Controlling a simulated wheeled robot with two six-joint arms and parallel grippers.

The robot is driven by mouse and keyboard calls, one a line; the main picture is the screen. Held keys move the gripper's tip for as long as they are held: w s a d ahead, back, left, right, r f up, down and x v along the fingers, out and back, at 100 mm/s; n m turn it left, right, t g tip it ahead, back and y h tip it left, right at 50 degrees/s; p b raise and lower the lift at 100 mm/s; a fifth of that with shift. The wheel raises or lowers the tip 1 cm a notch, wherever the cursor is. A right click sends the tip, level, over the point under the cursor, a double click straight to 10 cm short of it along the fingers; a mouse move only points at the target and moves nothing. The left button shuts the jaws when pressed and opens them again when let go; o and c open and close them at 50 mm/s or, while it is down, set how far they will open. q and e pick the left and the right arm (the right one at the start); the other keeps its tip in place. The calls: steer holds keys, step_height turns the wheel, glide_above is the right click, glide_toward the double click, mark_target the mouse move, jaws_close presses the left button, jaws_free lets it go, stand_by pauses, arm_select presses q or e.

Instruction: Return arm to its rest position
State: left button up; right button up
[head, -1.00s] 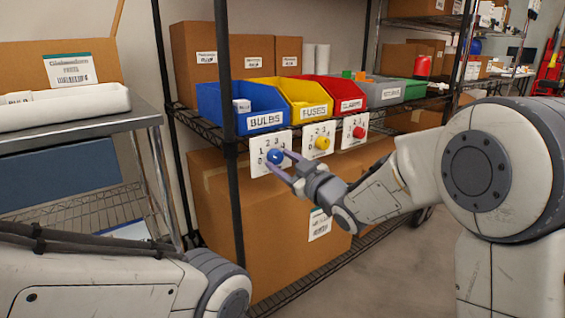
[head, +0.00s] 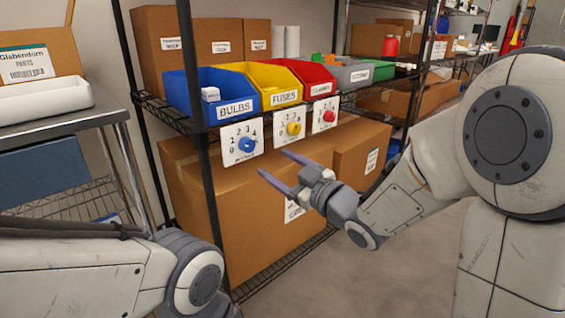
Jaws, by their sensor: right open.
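My right gripper (head: 279,168) is open and empty. Its two fingers point left, in front of a large cardboard box and below the dial plates. It is apart from the blue knob (head: 246,145), which sits on a white numbered plate under the bulbs bin. A yellow knob (head: 294,129) and a red knob (head: 329,116) sit on similar plates to the right. My left arm shows at the lower left, but its gripper is out of view.
A wire shelf holds a blue bin (head: 225,92), a yellow bin (head: 275,83), a red bin (head: 311,76) and others. A large cardboard box (head: 235,215) stands on the lower shelf. A metal table (head: 60,118) with a white tray (head: 45,99) is at left. Open floor lies at lower right.

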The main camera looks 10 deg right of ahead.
arm_select(q)
steer(key=shift+r, duration=0.1)
arm_select(e)
steer(key=shift+s+d, duration=0.25)
steer(key=shift+s, duration=0.15)
